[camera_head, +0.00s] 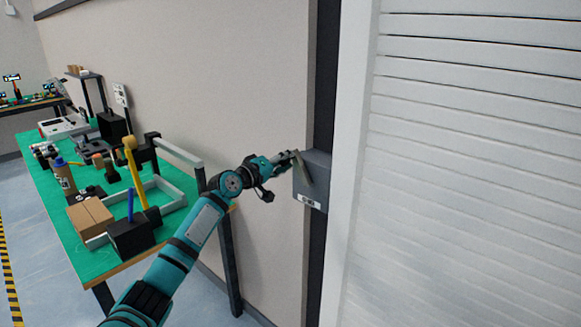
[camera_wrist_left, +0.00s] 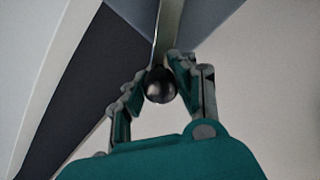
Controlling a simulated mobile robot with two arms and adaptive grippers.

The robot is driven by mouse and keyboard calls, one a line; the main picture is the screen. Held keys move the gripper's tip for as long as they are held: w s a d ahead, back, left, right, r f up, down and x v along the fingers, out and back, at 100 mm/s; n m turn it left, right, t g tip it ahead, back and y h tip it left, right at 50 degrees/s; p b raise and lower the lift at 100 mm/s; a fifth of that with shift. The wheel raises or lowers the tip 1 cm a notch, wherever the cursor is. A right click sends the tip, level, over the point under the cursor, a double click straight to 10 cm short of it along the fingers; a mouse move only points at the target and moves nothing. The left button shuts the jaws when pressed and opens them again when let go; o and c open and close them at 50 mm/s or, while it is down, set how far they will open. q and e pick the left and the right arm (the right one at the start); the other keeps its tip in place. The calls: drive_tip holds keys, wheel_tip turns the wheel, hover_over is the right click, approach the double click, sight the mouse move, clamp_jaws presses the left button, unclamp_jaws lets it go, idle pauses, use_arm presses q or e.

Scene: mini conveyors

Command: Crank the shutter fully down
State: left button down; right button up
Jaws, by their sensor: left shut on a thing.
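The white slatted shutter (camera_head: 470,170) fills the right side of the head view; its bottom edge is out of view. A grey crank box (camera_head: 318,185) is mounted on the dark post left of the shutter frame. A metal crank arm (camera_head: 302,168) lies tilted across the front of the box. My left gripper (camera_head: 292,155) is at the upper end of the crank. In the left wrist view, the left gripper (camera_wrist_left: 158,88) is shut on the dark round crank knob (camera_wrist_left: 160,85), with the crank arm running up from it. My right gripper is not in view.
A green-topped workbench (camera_head: 95,258) stands on the left against the wall, with a cardboard box (camera_head: 90,217), a bottle (camera_head: 65,177) and tools on it. The wall (camera_head: 275,220) beside the crank box is bare.

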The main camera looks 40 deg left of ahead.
use_arm(q)
drive_tip(key=a+f+n, duration=0.1)
drive_tip(key=a+n+b, duration=0.1)
drive_tip(key=n, duration=0.1)
drive_tip(key=shift+w+f, duration=0.1)
drive_tip(key=shift+f, duration=0.3)
drive_tip(key=shift+a+f+n+b, duration=0.45)
drive_tip(key=shift+f+n, duration=0.3)
drive_tip(key=shift+n, duration=0.55)
drive_tip(key=c, duration=1)
unclamp_jaws()
drive_tip(key=shift+a, duration=0.1)
drive_tip(key=s, duration=0.8)
drive_tip(key=s+a, duration=0.1)
drive_tip(key=s, duration=0.3)
drive_tip(key=shift+r, duration=0.25)
